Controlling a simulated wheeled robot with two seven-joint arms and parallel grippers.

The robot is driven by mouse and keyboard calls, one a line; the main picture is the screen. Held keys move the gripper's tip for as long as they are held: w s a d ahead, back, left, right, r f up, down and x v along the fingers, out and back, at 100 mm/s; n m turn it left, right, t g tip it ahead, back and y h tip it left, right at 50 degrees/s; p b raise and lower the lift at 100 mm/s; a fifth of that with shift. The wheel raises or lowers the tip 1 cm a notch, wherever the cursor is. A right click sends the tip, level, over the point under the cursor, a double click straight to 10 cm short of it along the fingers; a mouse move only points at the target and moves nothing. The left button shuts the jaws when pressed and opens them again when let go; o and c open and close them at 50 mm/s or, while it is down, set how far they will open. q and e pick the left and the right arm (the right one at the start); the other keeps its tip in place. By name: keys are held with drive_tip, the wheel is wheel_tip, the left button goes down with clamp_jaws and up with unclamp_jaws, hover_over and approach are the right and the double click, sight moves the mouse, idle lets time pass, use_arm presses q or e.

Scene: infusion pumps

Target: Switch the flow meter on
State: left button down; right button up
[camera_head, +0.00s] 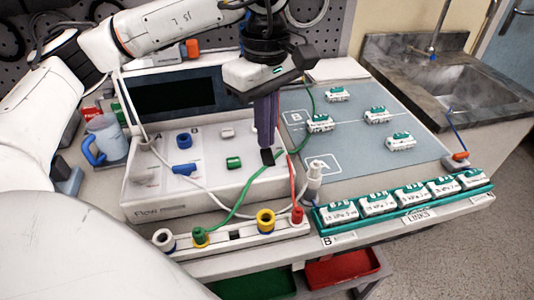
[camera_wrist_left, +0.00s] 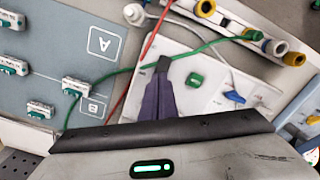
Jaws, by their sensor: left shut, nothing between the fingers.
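The flow meter (camera_head: 165,208) is a white box with a sloped panel and a dark, blank screen (camera_head: 175,92). Its panel carries blue knobs (camera_head: 184,140), a green knob (camera_head: 234,162) and a white one (camera_head: 227,132). My left gripper (camera_head: 267,156) is shut and empty, pointing down at the right end of the panel, right of the green knob. In the left wrist view its fingertips (camera_wrist_left: 162,68) are at a small black part near the panel edge; I cannot tell whether this is a switch or the tips, or whether they touch. My right gripper is out of view.
A port strip (camera_head: 235,236) with green, yellow and red plugs runs along the front, with green, red and white tubes looping near the gripper. A grey mat (camera_head: 350,108) with several link blocks lies right. A teal rack (camera_head: 405,208) stands in front of it. A blue-handled jug (camera_head: 104,137) stands left.

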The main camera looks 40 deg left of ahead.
use_arm(q)
drive_tip(key=shift+f+b, duration=0.7)
drive_tip(key=shift+f, duration=0.15)
idle(0.9)
drive_tip(key=shift+r, duration=0.1)
wheel_tip(320, 180, up, 7)
drive_tip(key=p, duration=0.4)
drive_tip(key=shift+p, duration=0.4)
idle(0.4)
